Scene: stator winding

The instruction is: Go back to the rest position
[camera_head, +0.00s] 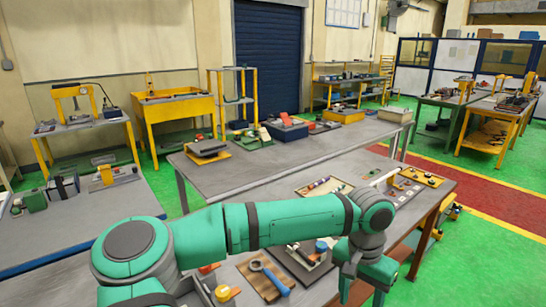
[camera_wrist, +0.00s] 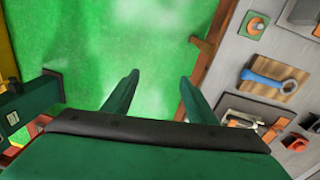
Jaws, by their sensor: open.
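My green arm stretches across the lower part of the head view, from the left to the right side of the near table. My gripper shows in the wrist view (camera_wrist: 158,98). Its two green fingers are spread apart with nothing between them. They point over the green floor (camera_wrist: 150,40), beyond the edge of the workbench (camera_wrist: 222,62). In the head view the fingertips are not clear, as the wrist hangs low at the right bench edge.
A blue-handled tool (camera_head: 270,278) lies on a wooden board on the near table (camera_head: 240,297); it also shows in the wrist view (camera_wrist: 270,83). Small parts and a tray (camera_head: 335,185) lie behind my arm. A grey table (camera_head: 250,165) stands behind.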

